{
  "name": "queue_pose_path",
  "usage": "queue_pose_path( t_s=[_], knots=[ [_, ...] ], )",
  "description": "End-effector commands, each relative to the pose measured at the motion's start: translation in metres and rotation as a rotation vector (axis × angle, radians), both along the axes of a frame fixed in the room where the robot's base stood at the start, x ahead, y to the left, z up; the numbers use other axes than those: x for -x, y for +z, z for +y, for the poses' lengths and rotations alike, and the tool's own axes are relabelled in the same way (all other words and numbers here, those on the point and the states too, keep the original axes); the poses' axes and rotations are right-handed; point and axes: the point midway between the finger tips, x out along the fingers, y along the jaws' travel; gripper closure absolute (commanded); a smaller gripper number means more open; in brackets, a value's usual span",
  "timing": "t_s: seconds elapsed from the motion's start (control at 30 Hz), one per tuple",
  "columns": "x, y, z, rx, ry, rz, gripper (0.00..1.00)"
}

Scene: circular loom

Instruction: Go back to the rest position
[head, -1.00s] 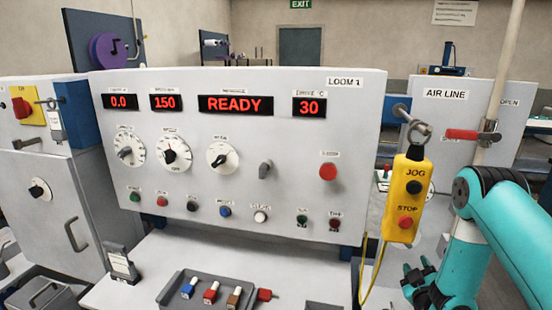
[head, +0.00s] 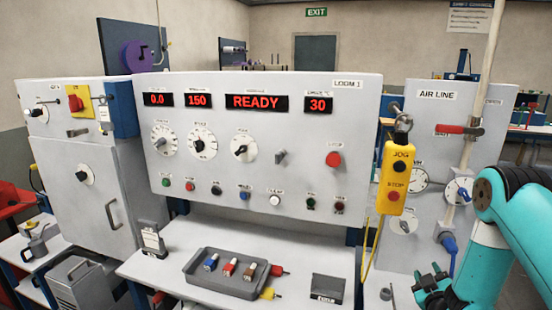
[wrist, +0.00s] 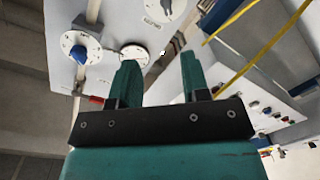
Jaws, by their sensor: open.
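My gripper (head: 432,283) is low at the right in the head view, in front of the air line panel and right of the loom's shelf. In the wrist view my gripper (wrist: 158,80) shows two teal fingers apart with nothing between them. Beyond the fingers are a white dial (wrist: 133,55) and a blue knob (wrist: 78,54) on a pale panel. My teal arm bends down at the right edge of the head view.
The loom panel (head: 300,130) reads READY. A yellow JOG/STOP pendant (head: 394,178) hangs by its right edge, close to my arm, with a yellow cable below. A grey tray (head: 205,278) with several coloured pieces is on the shelf. The air line panel (head: 425,120) has a red lever (head: 458,129).

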Motion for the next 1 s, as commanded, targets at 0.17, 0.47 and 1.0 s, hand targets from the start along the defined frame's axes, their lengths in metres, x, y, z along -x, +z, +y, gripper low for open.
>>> queue_pose_path(
  t_s=[0.17,0.47,1.0],
  knots=[
    [-0.013,0.011,0.015,-0.073,0.041,0.045,0.57],
    [-0.029,0.044,0.067,-0.271,0.154,0.198,0.57],
    [0.149,0.156,0.251,-0.678,0.447,1.009,0.57]
  ],
)
